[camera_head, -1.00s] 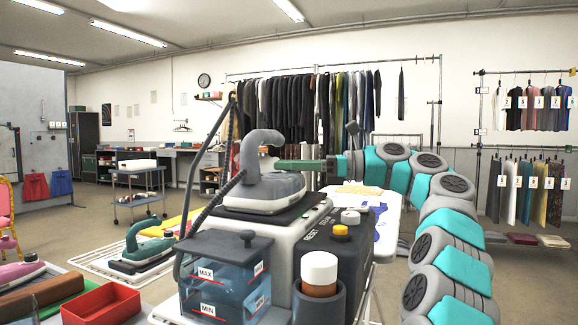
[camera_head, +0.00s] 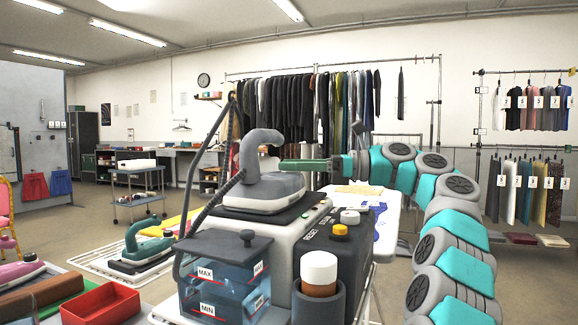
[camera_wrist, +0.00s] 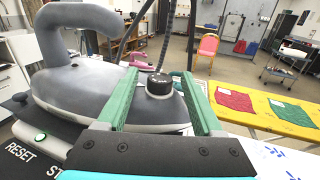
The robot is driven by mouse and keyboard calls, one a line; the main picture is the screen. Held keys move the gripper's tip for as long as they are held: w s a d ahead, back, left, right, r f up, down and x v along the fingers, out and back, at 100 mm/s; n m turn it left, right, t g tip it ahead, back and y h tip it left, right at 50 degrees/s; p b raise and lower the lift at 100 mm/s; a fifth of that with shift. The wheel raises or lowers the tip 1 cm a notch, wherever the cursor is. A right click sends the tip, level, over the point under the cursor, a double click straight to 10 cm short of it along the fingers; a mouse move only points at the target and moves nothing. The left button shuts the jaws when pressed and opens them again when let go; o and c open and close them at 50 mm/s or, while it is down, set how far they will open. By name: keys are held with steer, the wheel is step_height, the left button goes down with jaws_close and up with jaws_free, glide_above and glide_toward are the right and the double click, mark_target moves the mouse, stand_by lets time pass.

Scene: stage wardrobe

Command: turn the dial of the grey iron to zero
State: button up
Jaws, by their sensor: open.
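The grey iron (camera_head: 262,191) stands on a black rest on top of the white steam station (camera_head: 285,235) in the head view. In the wrist view the iron (camera_wrist: 90,75) fills the left side, and its black round dial (camera_wrist: 160,86) shows between my green fingers. My gripper (camera_wrist: 157,78) is open, one finger on each side of the dial with gaps visible. In the head view my gripper (camera_head: 282,164) reaches in from the right, close to the iron's handle; the dial is hidden there. I cannot read the dial's setting.
A blue water tank (camera_head: 222,280) and a brown bottle with a white cap (camera_head: 319,270) stand at the station's front. A green iron (camera_head: 140,250) and a red tray (camera_head: 100,303) are at the left. A hose rises behind the dial.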

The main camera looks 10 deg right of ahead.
steer(key=v, duration=0.4)
steer(key=shift+w+d+f, duration=0.1)
steer(key=shift+w, duration=0.05)
steer(key=shift+v, duration=1.25)
